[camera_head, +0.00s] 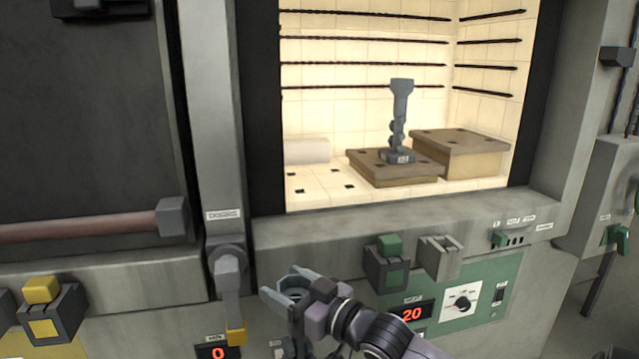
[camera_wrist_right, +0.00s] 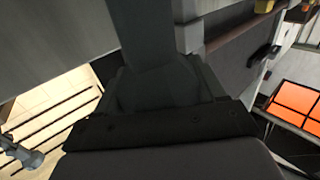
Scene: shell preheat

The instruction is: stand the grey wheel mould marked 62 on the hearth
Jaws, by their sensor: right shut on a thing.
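My right gripper (camera_head: 302,294) is low in the head view, in front of the furnace and below its opening. It is shut on a blue-grey thing with a ring-like top (camera_head: 273,301), which looks like the wheel mould. No number on it is readable. In the right wrist view, a dark grey stem widening downward (camera_wrist_right: 150,50) fills the middle, close up. The hearth (camera_head: 318,190) is the pale tiled floor inside the lit opening, with small dark holes. My left gripper is out of view.
Another grey mould (camera_head: 399,105), upright with a small unreadable label, stands on a low brown slab (camera_head: 375,175). A taller brown block (camera_head: 470,160) is at right, and a pale block (camera_head: 306,150) at back left. A sill (camera_head: 340,225) edges the opening. The front-left hearth is clear.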

